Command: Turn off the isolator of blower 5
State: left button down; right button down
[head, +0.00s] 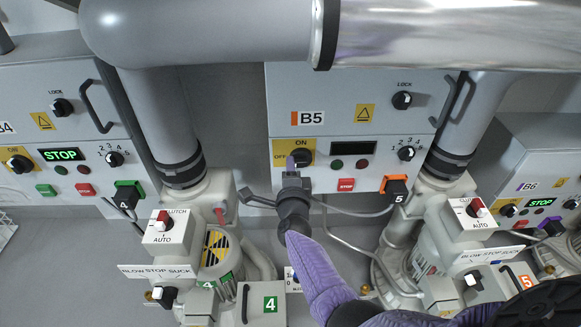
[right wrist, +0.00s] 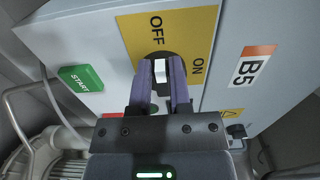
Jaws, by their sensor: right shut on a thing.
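The blower 5 isolator is a black round knob (head: 307,158) with a white-marked handle, on a yellow OFF/ON plate (head: 281,150) of the grey B5 box (head: 348,110). My right gripper (head: 297,163) reaches up to it and partly covers it. In the right wrist view, the two purple fingers of my right gripper (right wrist: 161,80) are shut on the knob's handle (right wrist: 160,68), one on each side. There the handle's white mark lies in line with the OFF word; ON is off to the right. The B5 display (head: 354,148) is dark. My left gripper is not in view.
The B4 box (head: 62,120) and B6 box (head: 545,165) stand on either side, their displays lit STOP. A thick grey pipe (head: 160,110) and a shiny duct (head: 450,35) run around the B5 box. A red stop button (head: 346,185) sits below the display.

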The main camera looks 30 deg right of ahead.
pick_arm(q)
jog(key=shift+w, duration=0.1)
pick_arm(e)
jog(key=shift+f, duration=0.15)
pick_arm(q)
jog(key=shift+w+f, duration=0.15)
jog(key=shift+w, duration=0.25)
pick_arm(e)
jog(key=c, duration=0.6)
grip_release()
jog(key=shift+o, duration=0.2)
pick_arm(q)
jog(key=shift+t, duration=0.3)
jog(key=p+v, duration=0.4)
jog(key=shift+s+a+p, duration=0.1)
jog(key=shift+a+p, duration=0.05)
jog(key=shift+p, duration=0.15)
pick_arm(e)
jog(key=v, duration=1)
